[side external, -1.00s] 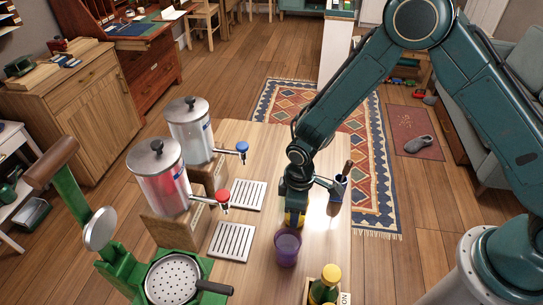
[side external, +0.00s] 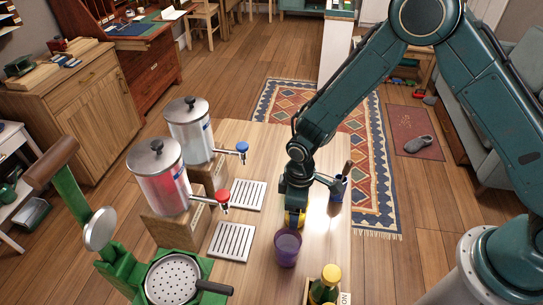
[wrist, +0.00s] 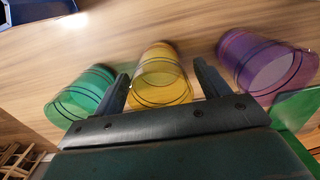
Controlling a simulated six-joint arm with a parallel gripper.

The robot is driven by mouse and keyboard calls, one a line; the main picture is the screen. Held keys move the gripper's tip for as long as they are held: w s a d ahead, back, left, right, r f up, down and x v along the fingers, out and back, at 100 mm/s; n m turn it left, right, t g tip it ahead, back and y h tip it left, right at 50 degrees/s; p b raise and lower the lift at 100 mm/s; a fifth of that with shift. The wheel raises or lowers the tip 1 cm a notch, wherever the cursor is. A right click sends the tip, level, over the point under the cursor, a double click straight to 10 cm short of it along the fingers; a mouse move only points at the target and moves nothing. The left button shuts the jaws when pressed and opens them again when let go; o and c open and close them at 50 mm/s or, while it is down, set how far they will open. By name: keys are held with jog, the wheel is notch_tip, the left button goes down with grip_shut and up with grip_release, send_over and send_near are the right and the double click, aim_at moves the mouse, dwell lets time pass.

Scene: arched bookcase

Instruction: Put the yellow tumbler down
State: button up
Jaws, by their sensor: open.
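The yellow tumbler (wrist: 163,76) stands on the wooden table between the two fingers of my gripper (wrist: 163,85) in the wrist view. The fingers are open, one on each side, with a small gap visible beside the tumbler. In the side view the yellow tumbler (side external: 297,219) shows only in part beneath my gripper (side external: 295,208), which points down and hides most of it. A purple tumbler (side external: 287,248) stands just in front of it; it is also at the right in the wrist view (wrist: 266,62). A green tumbler (wrist: 80,96) stands at the left in the wrist view.
Two drink dispensers, one with a red tap (side external: 167,182) and one with a blue tap (side external: 190,130), stand left on the table. A green press (side external: 175,280) is at front left. A bottle caddy (side external: 323,288) is at front right. A dark blue holder (side external: 337,188) stands beside my gripper.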

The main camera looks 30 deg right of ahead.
notch_tip(320, 180, up, 11)
dwell(0.6)
jog(key=shift+r, duration=0.1)
dwell(0.4)
jog(key=s+d+r+m+t, duration=0.15)
jog(key=s+d+r, duration=0.3)
jog(key=r, duration=0.45)
jog(key=s+d+r+m+t, duration=0.1)
jog(key=s+d+r+m, duration=0.2)
jog(key=d+r, duration=0.4)
jog(key=s+d+r+m+t, duration=0.1)
jog(key=s+d+r+m, duration=0.1)
jog(key=s, duration=0.4)
jog(key=s+d+r+m+t, duration=0.2)
jog(key=s+d+r, duration=0.2)
jog(key=s, duration=0.3)
jog(key=shift+s+r, duration=0.3)
jog(key=shift+r, duration=0.05)
jog(key=shift+o, duration=0.5)
jog(key=shift+d+m, duration=0.1)
jog(key=shift+m, duration=0.15)
